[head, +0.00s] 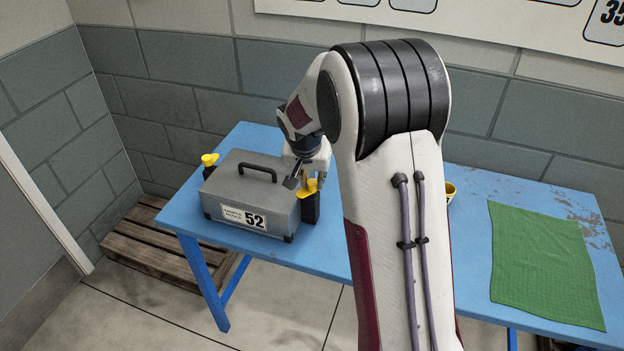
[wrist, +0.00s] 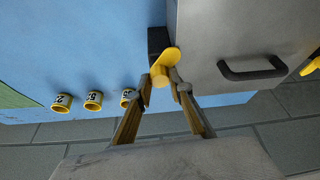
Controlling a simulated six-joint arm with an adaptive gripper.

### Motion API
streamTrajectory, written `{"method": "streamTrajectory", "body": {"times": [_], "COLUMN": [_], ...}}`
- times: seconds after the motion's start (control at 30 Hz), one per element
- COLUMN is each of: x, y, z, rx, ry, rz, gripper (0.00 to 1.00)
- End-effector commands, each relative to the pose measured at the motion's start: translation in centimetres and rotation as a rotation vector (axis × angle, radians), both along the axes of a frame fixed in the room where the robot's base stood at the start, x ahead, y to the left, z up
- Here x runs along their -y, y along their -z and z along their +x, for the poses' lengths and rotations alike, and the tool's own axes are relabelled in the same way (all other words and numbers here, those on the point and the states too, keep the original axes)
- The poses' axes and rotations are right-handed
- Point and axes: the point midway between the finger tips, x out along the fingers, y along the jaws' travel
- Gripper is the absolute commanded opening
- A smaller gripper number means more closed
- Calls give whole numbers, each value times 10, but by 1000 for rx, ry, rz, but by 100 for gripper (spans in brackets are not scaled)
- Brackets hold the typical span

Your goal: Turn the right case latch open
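The grey case (head: 243,195) stands on the blue table with a "52" label on its front and a black handle on its lid. The right case latch (head: 309,186) is yellow, on a black block at the case's right end. In the wrist view the right latch (wrist: 170,57) lies at my gripper (wrist: 167,80), with one fingertip on each side of its yellow part. Whether the fingertips press on it cannot be made out. In the head view my gripper (head: 298,182) is beside the latch, partly hidden by my arm. The left latch (head: 209,159) is at the case's other end.
Several yellow-rimmed numbered cups (wrist: 93,100) stand on the table (wrist: 90,50) beyond the latch; one cup (head: 449,190) shows behind my arm. A green cloth (head: 545,262) lies at the right. A wooden pallet (head: 150,240) is on the floor. The wall is close behind.

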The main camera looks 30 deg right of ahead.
Motion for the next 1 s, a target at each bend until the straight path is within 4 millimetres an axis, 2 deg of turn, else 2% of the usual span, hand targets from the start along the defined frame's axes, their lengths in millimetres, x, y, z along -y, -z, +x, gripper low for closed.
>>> {"method": "streamTrajectory", "body": {"times": [0.5, 1.0], "x": [0, 1], "y": [0, -1], "z": [0, -1], "rx": [1, 1], "ry": [-26, -186], "rz": [1, 1], "gripper": [0, 0]}}
